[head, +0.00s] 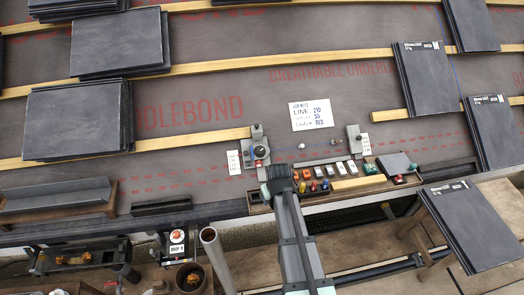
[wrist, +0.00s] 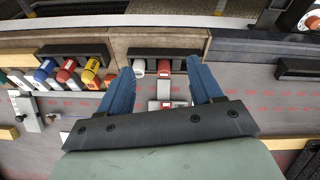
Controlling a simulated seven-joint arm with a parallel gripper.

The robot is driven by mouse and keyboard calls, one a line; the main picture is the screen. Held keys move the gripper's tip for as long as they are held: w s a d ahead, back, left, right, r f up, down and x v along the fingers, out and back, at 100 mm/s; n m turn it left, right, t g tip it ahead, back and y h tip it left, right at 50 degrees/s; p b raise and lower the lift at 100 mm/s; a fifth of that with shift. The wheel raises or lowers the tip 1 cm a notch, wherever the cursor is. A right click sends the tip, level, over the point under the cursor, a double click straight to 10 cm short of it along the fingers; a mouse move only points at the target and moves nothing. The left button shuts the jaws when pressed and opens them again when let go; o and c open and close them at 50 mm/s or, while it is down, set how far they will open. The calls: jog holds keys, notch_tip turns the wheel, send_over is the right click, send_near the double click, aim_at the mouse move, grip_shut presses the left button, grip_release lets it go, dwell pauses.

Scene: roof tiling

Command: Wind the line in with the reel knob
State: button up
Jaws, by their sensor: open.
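A grey bracket unit (head: 255,140) with a dark round knob (head: 261,152) stands on the roof underlay left of centre in the head view. I take this knob to be the reel knob; I cannot tell for sure. A second grey unit (head: 354,137) stands to its right, also visible in the wrist view (wrist: 27,112). My gripper (wrist: 160,68) is open, its blue fingers apart with nothing held. White and red capped pieces (wrist: 164,68) show between and beyond the fingers. In the head view my gripper (head: 279,180) is just below and right of the knob; its fingertips are hidden there.
A wooden tray (head: 260,208) holds several coloured bottles along the lower edge. A handwritten card (head: 310,114) lies above it. Stacks of slates (head: 77,118) lie at left and right on wooden battens. The underlay between the two units is mostly clear.

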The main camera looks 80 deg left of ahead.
jog(key=s+a+r+n+y, duration=0.2)
jog(key=a+r+n, duration=0.3)
jog(key=a, duration=0.4)
jog(key=n+y, duration=0.2)
jog(key=n, duration=1.5)
send_near(261, 150)
jog(key=shift+y, duration=0.3)
jog(key=x, duration=0.8)
jog(key=shift+s+f, duration=0.1)
jog(key=shift+f, duration=0.25)
jog(key=shift+d, duration=0.1)
jog(key=shift+c, duration=0.4)
jog(key=c, duration=1)
jog(key=shift+o, duration=0.2)
